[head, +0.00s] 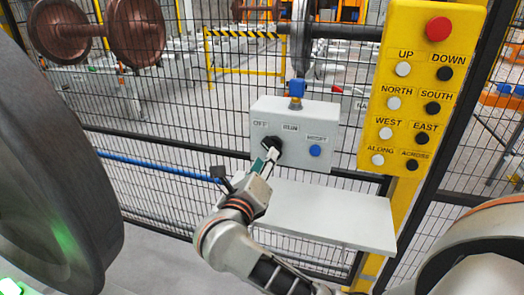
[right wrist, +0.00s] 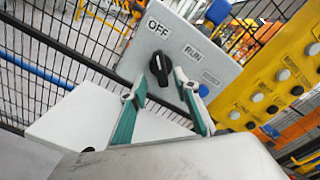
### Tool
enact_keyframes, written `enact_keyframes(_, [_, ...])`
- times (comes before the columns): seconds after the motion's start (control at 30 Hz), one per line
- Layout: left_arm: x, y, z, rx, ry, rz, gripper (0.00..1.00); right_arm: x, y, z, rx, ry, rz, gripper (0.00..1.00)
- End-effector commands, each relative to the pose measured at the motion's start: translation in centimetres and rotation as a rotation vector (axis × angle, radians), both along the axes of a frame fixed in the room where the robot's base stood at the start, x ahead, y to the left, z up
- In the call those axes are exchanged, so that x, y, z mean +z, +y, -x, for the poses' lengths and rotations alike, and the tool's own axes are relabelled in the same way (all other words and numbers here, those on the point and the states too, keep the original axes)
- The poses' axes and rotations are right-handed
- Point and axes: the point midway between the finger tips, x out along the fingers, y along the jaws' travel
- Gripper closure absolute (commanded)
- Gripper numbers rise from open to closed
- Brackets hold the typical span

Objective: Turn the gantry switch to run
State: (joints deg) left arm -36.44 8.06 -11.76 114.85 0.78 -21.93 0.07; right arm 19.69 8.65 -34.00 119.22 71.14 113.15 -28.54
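The gantry switch is a black rotary knob (head: 272,143) on the front of a light grey box (head: 262,112) with OFF and RUN labels. In the right wrist view the knob (right wrist: 159,69) appears to point toward the OFF label. My right gripper (head: 268,157) is just in front of the knob and partly covers it in the head view. In the right wrist view its two green-sided fingers (right wrist: 160,82) stand apart, one on each side of the knob's lower end. I cannot tell whether they touch it. My left gripper is not in view.
The box also has a blue button (head: 315,151). A pale shelf (head: 320,215) lies below it. A yellow button panel (head: 425,75) stands to the right. Black mesh fence (head: 175,100) runs behind. A large dark wheel (head: 60,170) fills the left side.

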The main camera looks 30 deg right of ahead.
Motion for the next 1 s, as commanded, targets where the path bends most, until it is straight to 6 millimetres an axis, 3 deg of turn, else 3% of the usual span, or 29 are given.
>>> enact_keyframes(0.4, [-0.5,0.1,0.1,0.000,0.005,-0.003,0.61,0.1,-4.5,-3.7,-0.004,-0.002,0.005,0.69])
enact_keyframes(0.77, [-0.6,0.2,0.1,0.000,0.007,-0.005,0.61,0.1,-5.0,-4.1,-0.003,-0.001,0.003,0.69])
enact_keyframes(0.9, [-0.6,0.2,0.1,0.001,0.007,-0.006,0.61,0.1,-5.0,-4.1,-0.003,-0.001,0.003,0.98])
enact_keyframes(1.0, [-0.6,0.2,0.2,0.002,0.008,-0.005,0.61,0.1,-5.0,-4.1,-0.003,-0.001,0.003,0.98])
